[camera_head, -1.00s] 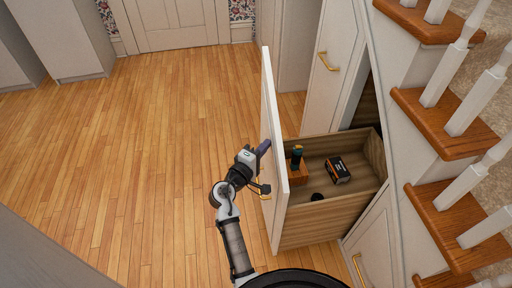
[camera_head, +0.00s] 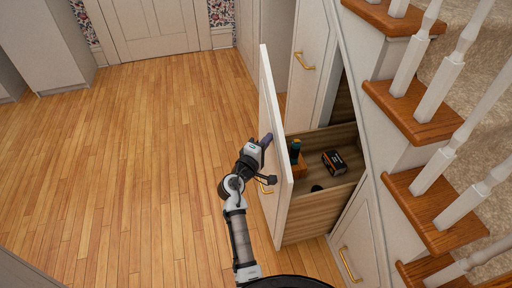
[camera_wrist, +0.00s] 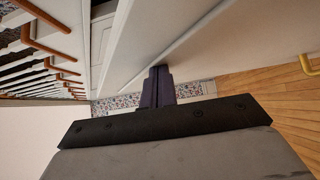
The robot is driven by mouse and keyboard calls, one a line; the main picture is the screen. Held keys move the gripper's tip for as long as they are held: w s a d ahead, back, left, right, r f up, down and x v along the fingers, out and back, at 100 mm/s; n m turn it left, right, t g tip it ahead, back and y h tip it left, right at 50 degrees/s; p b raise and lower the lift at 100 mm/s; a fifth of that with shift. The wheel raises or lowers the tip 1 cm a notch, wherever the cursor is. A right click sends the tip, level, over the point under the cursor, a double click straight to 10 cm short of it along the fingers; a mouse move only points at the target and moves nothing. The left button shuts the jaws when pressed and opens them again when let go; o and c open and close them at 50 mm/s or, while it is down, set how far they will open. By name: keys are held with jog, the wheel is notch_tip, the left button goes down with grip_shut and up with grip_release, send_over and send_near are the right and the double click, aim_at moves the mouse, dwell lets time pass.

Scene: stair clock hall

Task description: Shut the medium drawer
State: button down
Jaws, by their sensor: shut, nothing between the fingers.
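The medium drawer is pulled out from under the stairs, with its tall white front (camera_head: 270,150) facing left and its wooden box (camera_head: 318,212) behind. A gold handle (camera_head: 264,187) sits on the front, partly hidden by my arm. My gripper (camera_head: 266,140) is shut and empty, at the outer face of the front; I cannot tell if it touches. In the wrist view my shut fingers (camera_wrist: 158,86) point along a white panel (camera_wrist: 190,35). Inside the drawer are a black and orange box (camera_head: 334,162), a dark green item (camera_head: 295,151) on an orange-brown block (camera_head: 300,169), and a small black round item (camera_head: 317,188).
The staircase (camera_head: 425,125) with white balusters rises on the right. A closed white panel with a gold handle (camera_head: 350,264) is in front of the drawer, and another tall one (camera_head: 309,65) is behind. The wooden floor (camera_head: 130,160) to the left is clear.

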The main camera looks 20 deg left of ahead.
jog(key=w+d+p, duration=0.2)
jog(key=w+d, duration=0.6)
jog(key=d, duration=0.4)
jog(key=w+d+p, duration=0.2)
jog(key=w+d, duration=0.6)
jog(key=d, duration=0.3)
jog(key=shift+d, duration=0.4)
